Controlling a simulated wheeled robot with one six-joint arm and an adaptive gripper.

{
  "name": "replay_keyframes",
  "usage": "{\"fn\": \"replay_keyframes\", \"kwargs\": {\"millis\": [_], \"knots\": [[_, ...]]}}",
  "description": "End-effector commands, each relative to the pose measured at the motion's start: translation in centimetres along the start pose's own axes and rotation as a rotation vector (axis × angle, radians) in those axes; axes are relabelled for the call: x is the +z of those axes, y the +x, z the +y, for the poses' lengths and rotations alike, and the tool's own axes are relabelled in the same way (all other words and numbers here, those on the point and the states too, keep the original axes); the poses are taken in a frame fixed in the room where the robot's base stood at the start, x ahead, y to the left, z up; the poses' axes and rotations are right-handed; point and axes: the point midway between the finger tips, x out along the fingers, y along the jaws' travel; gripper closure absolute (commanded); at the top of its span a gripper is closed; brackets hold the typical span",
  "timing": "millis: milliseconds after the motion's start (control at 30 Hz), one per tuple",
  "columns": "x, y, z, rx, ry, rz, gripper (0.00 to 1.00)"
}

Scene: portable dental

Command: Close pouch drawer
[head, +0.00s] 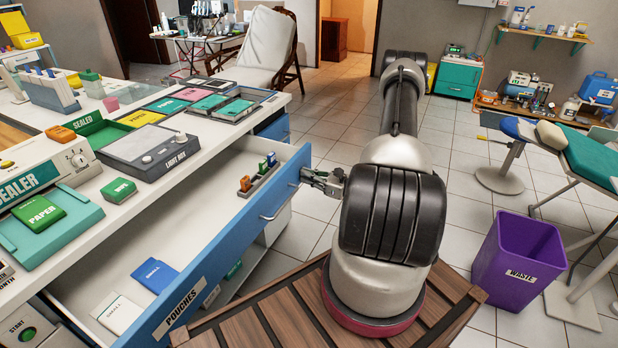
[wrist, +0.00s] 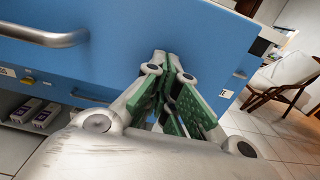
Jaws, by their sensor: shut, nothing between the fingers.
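The pouch drawer (head: 219,251) stands pulled out from the white counter, with a blue front labelled "POUCHES". Inside it lie blue and white pouch packs (head: 155,275) near the front left and a small holder with coloured items (head: 259,175) at the far end. My gripper (head: 316,180) is shut and empty at the far right end of the drawer front. In the wrist view its fingertips (wrist: 166,58) are close against the blue front, right of the metal handle (wrist: 45,36). Whether they touch it I cannot tell.
The counter holds a light box (head: 148,146), a sealer (head: 45,170) and coloured trays. Below the drawer is an open shelf with boxes. A purple waste bin (head: 520,258) stands on the right. The tiled floor (head: 330,140) beyond the drawer is clear.

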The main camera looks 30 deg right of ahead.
Motion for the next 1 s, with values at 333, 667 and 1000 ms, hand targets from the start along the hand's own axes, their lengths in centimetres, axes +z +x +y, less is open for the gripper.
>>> {"fn": "replay_keyframes", "kwargs": {"millis": [333, 667, 1000], "knots": [[0.0, 4.9, 0.1, 0.005, -0.001, -0.001, 1.0], [0.0, 13.8, 0.2, 0.006, -0.002, -0.002, 1.0], [0.0, 21.2, 0.1, 0.003, -0.002, -0.002, 1.0]]}}
